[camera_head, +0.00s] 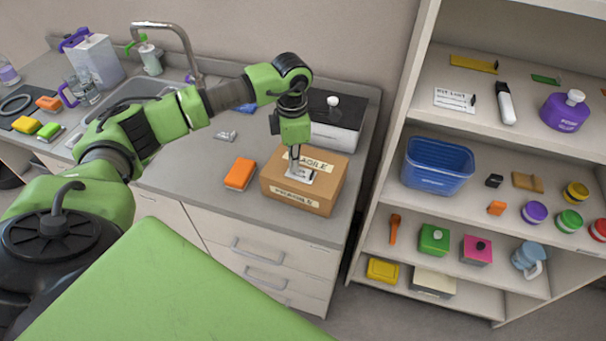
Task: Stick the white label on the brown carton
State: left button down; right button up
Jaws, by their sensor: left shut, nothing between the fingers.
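The brown carton (328,193) stands on the grey counter near its front edge, with "FRAGILE" tape across its top and side. A white label (301,174) lies on the carton's top, partly hidden by my fingers. My left gripper (295,168) points down at the carton's top with its fingers shut, over the label. Whether the fingertips touch the label I cannot tell. My right gripper is not in view.
An orange sponge (240,174) lies left of the carton, and a black and white box (334,122) stands behind it. A sink with a faucet (165,27) is further left. The shelf unit (405,110) on the right holds a blue bin (437,167) and several small items.

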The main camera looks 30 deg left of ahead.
pick_arm(q)
jog(key=shift+f+b, duration=0.4)
jog(key=shift+f, duration=0.15)
jog(key=shift+s+f+b, duration=0.15)
jog(key=shift+b, duration=0.3)
dwell(2.9)
jog(key=shift+r+p, duration=1.95)
jog(key=shift+r, duration=1.6)
jog(key=shift+r, duration=0.1)
notch_tip(320, 180, up, 12)
